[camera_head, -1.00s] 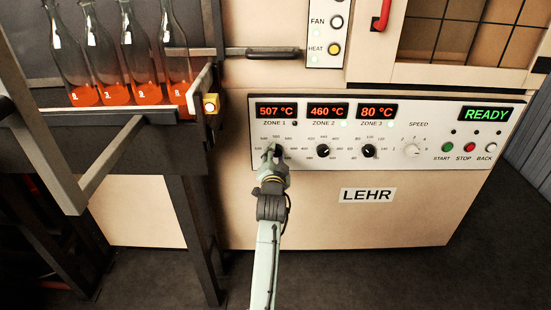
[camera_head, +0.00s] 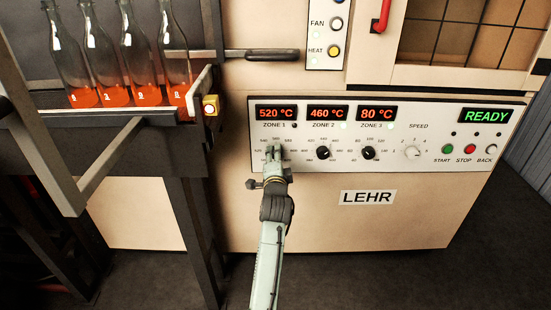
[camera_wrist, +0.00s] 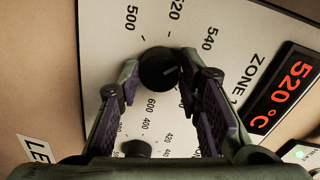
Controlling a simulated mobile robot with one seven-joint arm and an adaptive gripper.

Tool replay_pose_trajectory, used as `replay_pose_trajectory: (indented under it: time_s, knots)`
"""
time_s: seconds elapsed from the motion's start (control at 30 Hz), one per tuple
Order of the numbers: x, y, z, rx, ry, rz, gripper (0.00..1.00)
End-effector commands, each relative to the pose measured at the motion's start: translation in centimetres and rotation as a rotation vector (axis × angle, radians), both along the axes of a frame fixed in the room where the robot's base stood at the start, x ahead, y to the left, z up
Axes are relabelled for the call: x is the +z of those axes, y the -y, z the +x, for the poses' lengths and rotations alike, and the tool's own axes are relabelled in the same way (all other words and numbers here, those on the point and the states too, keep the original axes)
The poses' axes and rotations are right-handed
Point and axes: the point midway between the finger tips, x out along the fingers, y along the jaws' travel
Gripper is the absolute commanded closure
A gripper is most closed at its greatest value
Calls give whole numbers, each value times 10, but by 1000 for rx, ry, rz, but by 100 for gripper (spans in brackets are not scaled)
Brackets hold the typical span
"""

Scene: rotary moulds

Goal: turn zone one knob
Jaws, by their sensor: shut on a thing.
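The zone 1 knob (camera_wrist: 158,68) is a round black dial with a white mark, on the white control panel (camera_head: 226,155). In the wrist view it sits between the fingertips of my gripper (camera_wrist: 160,84), which is shut on it. In the head view my gripper (camera_head: 273,155) covers most of the knob. The zone 1 display (camera_head: 276,113) reads 520 °C in orange, and it also shows in the wrist view (camera_wrist: 291,87).
The zone 2 knob (camera_head: 323,152) and zone 3 knob (camera_head: 368,153) stand to the right, under displays of 460 °C and 80 °C. A white speed knob (camera_head: 412,152) is farther right. Bottles with orange bases (camera_head: 130,95) stand on a rack at the left.

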Motion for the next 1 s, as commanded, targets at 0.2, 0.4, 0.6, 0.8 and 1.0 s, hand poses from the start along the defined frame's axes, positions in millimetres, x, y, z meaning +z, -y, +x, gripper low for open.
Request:
replay_pose_trajectory:
  time_s: [0.2,0.4,0.6,0.8,1.0]
  knots:
    - [-1,0,0,0,-1,6,95]
    - [-1,0,0,0,-1,6,95]
    - [0,0,0,0,-1,5,55]
    - [0,0,0,1,0,5,47]
    - [0,0,-1,0,0,5,47]
